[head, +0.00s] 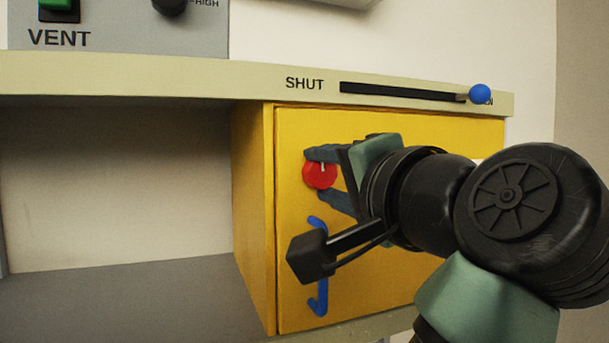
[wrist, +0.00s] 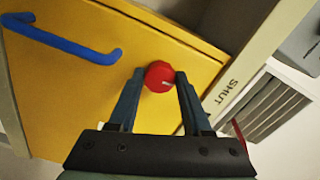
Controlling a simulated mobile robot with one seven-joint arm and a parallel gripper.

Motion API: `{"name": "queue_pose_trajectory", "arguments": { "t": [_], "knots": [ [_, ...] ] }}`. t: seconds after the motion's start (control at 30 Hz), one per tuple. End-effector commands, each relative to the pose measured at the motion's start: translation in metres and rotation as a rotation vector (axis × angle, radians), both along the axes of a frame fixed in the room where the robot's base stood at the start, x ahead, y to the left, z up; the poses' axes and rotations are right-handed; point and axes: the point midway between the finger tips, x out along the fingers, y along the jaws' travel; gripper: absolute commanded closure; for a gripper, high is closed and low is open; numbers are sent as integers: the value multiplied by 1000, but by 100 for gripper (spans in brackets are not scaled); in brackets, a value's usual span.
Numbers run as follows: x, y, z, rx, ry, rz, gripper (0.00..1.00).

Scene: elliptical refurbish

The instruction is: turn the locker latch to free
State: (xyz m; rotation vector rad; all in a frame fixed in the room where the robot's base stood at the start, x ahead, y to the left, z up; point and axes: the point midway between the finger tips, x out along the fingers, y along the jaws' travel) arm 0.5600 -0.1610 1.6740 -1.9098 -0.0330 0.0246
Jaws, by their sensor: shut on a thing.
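The locker is a yellow box with a yellow door (head: 400,130) under the shelf edge, and the door looks closed. Its latch is a round red knob (head: 318,173) with a small white mark, on the upper left of the door. In the wrist view the red knob (wrist: 159,76) sits between the two fingertips, its white mark pointing right. My gripper (head: 320,172) is shut on the knob, one finger above and one below it in the head view. A blue handle (head: 317,222) is on the door below the knob, partly hidden by my wrist camera.
A slider with a blue ball (head: 480,94) sits at the right end of its slot above the door, away from the word SHUT. A grey panel (head: 120,25) marked VENT stands on the shelf at upper left. An empty bay (head: 115,190) is left of the locker.

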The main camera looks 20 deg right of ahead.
Motion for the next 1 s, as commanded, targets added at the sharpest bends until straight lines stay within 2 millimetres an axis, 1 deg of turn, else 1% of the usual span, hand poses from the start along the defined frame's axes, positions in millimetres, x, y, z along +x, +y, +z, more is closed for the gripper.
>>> {"name": "queue_pose_trajectory", "arguments": {
  "t": [0.13,0.33,0.87,0.9,0.97,1.0],
  "knots": [
    [0,0,1,76,-1,-2,100],
    [0,-1,1,137,1,-3,100],
    [0,-1,1,161,2,-3,100],
    [0,-1,1,161,2,-3,48],
    [0,-1,1,160,2,-3,37],
    [0,-1,1,160,3,-2,30]
  ]
}}
